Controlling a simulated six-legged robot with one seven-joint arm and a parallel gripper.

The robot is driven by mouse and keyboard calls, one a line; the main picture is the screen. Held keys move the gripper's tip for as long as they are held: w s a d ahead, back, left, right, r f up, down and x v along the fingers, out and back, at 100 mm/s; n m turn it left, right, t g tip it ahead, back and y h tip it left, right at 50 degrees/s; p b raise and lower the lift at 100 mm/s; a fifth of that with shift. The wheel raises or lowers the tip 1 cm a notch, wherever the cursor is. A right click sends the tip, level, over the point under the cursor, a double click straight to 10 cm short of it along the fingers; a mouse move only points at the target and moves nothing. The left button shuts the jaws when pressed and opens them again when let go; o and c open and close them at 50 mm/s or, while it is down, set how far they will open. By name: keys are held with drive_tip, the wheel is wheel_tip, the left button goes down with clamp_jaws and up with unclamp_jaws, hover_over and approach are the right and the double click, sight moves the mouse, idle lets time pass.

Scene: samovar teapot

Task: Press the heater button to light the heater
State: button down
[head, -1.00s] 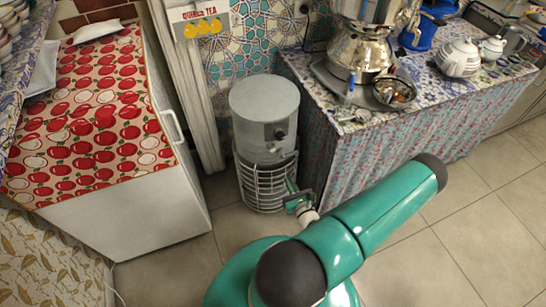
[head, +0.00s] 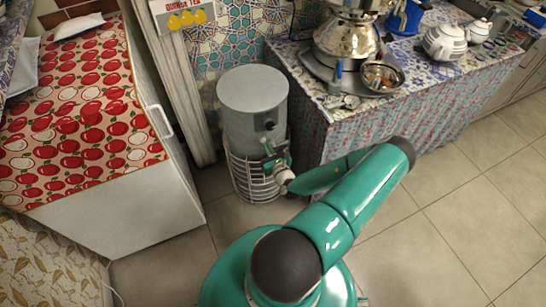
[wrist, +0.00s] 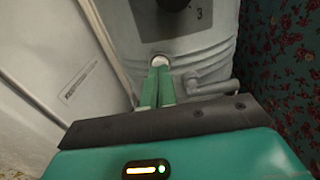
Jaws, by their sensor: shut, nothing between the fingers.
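The heater (head: 252,105) is a grey cylinder with a white wire guard around its lower part, standing on the floor between the chest and the table. In the wrist view its grey front (wrist: 185,45) fills the top middle, with a dark knob (wrist: 173,4) at the top edge and a number 3 beside it. A small round white button (wrist: 159,61) shows below the knob. My gripper (wrist: 159,70) is shut and empty, its green fingertips at the button's lower edge; I cannot tell whether they touch it. In the head view my gripper (head: 268,147) is at the heater's front.
A white chest with an apple-print cover (head: 80,120) stands to the left. A cloth-draped table (head: 375,130) with a samovar (head: 345,40), a bowl (head: 382,77) and teapots (head: 445,42) stands close on the right. Tiled floor (head: 450,220) is clear at the lower right.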

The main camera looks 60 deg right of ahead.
drive_tip(key=shift+w+d, duration=0.25)
drive_tip(key=shift+w, duration=0.2)
